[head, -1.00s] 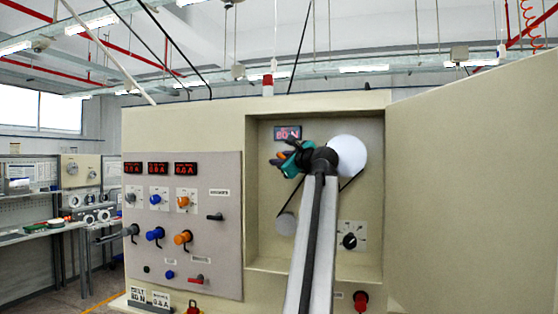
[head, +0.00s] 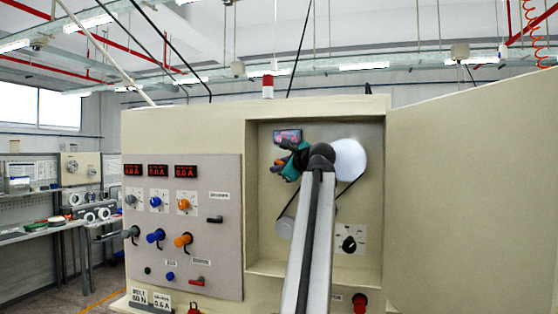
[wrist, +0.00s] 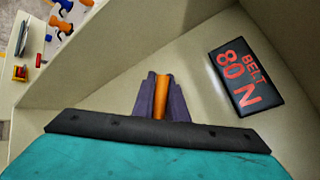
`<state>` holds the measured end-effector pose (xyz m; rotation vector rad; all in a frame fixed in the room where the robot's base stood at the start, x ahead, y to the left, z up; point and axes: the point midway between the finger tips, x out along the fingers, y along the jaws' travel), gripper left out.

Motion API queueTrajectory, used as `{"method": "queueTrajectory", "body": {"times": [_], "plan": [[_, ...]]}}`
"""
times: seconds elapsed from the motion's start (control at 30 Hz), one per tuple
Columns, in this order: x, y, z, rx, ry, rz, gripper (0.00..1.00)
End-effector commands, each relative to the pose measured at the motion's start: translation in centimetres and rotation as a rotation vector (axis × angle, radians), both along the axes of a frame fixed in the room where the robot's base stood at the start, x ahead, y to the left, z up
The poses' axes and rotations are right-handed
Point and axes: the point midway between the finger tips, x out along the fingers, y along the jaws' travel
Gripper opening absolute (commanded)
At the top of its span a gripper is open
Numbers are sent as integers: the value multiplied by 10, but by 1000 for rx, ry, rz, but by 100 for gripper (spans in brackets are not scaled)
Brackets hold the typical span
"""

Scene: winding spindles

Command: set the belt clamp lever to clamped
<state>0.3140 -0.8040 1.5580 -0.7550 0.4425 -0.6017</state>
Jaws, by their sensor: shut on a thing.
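The belt clamp lever shows as an orange handle (wrist: 160,97) in the wrist view, below and left of the belt display. My gripper (wrist: 160,90) has its two dark fingers closed on either side of it. In the head view my gripper (head: 279,160) is inside the recessed bay, left of the white disc, and its teal body hides most of the lever. The lever's pivot and any position marks are hidden. The belt display (wrist: 246,78) reads 80 N.
The white disc (head: 350,161) and the belt (head: 352,184) are right of my gripper. A black knob (head: 349,244) sits lower in the bay. The control panel (head: 225,260) with knobs and levers is left. An open door (head: 470,180) stands at the right.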

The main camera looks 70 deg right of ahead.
Motion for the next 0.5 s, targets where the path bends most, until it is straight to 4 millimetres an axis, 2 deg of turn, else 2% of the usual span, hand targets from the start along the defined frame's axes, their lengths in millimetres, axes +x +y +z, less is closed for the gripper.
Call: {"method": "queueTrajectory", "body": {"times": [0.07, 0.5], "plan": [[1, 0, 3, -3, 54, 0, 0], [1, 0, -17, -22, 371, 2, 0]]}}
